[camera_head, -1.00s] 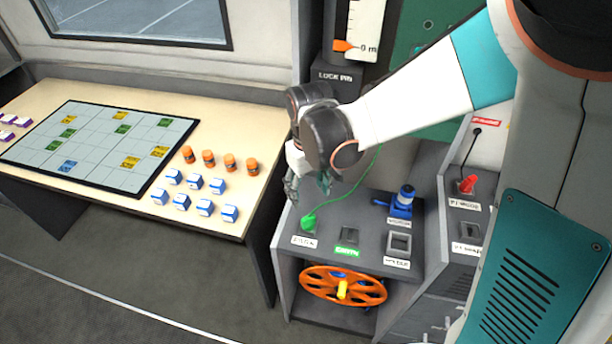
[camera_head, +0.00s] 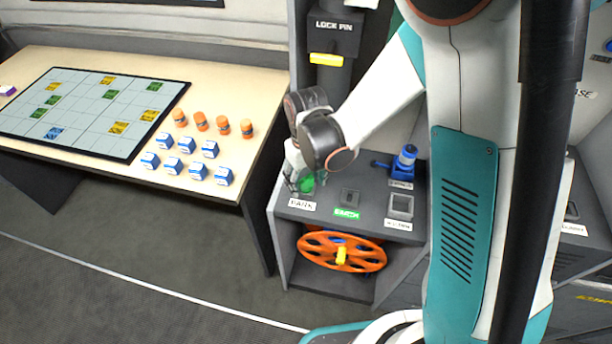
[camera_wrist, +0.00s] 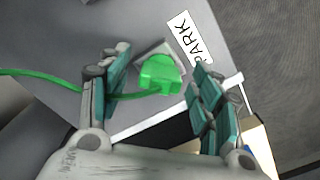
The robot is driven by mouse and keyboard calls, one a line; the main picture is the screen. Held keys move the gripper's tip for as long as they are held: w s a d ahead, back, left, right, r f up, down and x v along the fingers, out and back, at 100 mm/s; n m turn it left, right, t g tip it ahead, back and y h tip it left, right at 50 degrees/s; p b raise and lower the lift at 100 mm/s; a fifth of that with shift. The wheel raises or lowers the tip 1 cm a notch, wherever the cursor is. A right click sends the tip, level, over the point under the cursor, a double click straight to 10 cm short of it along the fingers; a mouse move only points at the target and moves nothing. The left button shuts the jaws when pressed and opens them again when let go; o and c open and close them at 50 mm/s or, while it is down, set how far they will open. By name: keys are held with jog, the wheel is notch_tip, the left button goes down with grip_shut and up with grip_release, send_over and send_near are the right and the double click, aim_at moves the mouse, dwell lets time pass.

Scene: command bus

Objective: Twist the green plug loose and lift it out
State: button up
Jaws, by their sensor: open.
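The green plug (camera_wrist: 160,74) sits in the socket beside the PARK label (camera_wrist: 188,42), with its green cable running off to the left in the wrist view. My gripper (camera_wrist: 158,82) is open, with one finger on each side of the plug and visible gaps between fingers and plug. In the head view the plug (camera_head: 306,182) is partly hidden by my gripper (camera_head: 302,180), which is low over the left end of the grey console (camera_head: 370,212). Whether the plug is fully seated cannot be told.
A second socket (camera_head: 350,197) with a green label and a third socket (camera_head: 400,207) lie to the right. A blue plug (camera_head: 405,160) stands behind them. An orange wheel (camera_head: 320,240) is below. The table (camera_head: 262,100) at left holds a grid board, blue-white blocks and orange cylinders.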

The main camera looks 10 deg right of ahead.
jog(key=c, duration=1.1)
jog(key=shift+n+b, duration=0.4)
jog(key=shift+n, duration=1.6)
jog(key=shift+c, duration=0.2)
jog(key=shift+n, duration=0.7)
jog(key=shift+n+b, duration=0.35)
jog(key=shift+n, duration=0.95)
jog(key=shift+n, duration=1)
